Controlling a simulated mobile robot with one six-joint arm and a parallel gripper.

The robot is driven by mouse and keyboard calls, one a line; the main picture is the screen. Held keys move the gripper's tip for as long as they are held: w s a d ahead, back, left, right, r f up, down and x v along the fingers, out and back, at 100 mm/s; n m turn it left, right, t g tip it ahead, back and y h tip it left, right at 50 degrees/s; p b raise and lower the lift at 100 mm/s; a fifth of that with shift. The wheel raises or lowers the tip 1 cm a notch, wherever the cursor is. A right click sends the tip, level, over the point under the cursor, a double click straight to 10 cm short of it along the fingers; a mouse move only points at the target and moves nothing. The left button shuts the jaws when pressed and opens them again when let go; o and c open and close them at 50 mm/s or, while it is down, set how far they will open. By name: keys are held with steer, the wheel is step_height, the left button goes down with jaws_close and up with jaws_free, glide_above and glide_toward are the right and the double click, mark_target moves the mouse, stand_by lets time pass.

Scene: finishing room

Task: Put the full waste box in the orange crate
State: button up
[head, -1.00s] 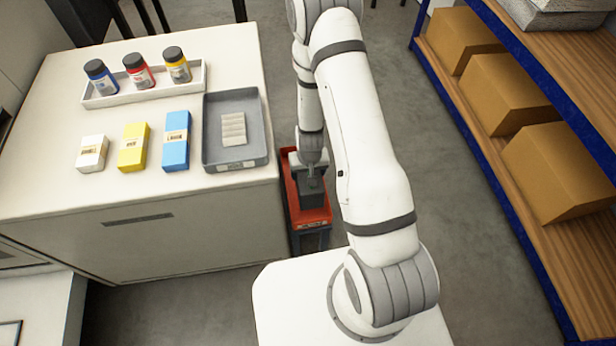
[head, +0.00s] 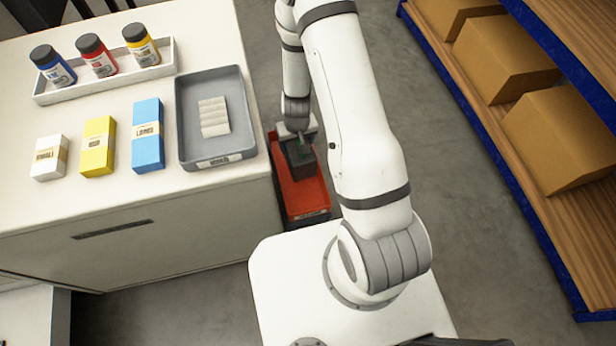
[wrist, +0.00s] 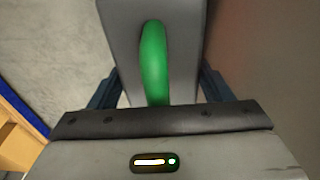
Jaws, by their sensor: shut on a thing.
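The waste box (head: 301,160) is a dark grey box in the head view. In the wrist view the grey box (wrist: 122,45) has a green handle (wrist: 154,60) on top. My gripper (head: 299,138) is shut on it, with dark fingers at both sides of the handle in the wrist view. The orange crate (head: 304,200) is low beside the bench, and the box overlaps its far half in the head view. The crate's near half shows bare. I cannot tell whether the box touches the crate floor. My arm hides part of the crate's right side.
The white bench (head: 200,195) stands close on the crate's left. It bears a grey tray (head: 240,120), a white tray (head: 48,97) of bottles, and three small packs. A blue-framed shelf (head: 470,135) with cardboard boxes stands right. Grey floor (head: 425,190) is clear between.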

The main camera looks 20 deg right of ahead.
steer(key=shift+a+f+b, duration=0.15)
steer(key=shift+f+b, duration=0.6)
step_height(320, 180, down, 9)
steer(key=b, duration=0.9)
steer(key=shift+f, duration=0.2)
steer(key=shift+f, duration=0.15)
steer(key=o, duration=2)
